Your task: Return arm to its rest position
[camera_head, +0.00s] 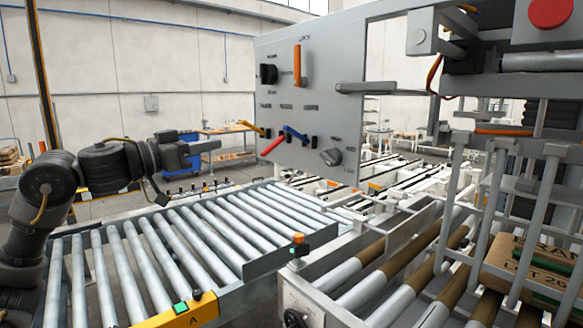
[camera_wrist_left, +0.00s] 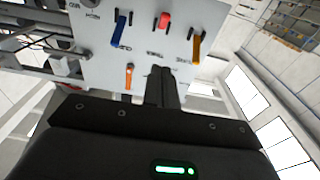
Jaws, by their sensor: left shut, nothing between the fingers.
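My left arm comes in from the left, and its black gripper (camera_head: 212,146) is held above the roller conveyor, to the left of the grey control panel (camera_head: 325,95). The gripper is shut and empty, apart from the panel. In the left wrist view the closed fingers (camera_wrist_left: 162,88) point toward the panel, which appears turned over. The panel carries an orange lever (camera_head: 298,65), a red lever (camera_head: 272,146), a blue lever (camera_head: 295,134), a smaller orange lever (camera_head: 250,128), a black knob (camera_head: 268,74) and a grey knob (camera_head: 331,157). My right gripper is not in view.
A roller conveyor (camera_head: 170,245) lies below the arm, with a yellow end plate (camera_head: 175,312). A red button (camera_head: 550,12) is at top right. A yellow post (camera_head: 42,75) stands behind the arm.

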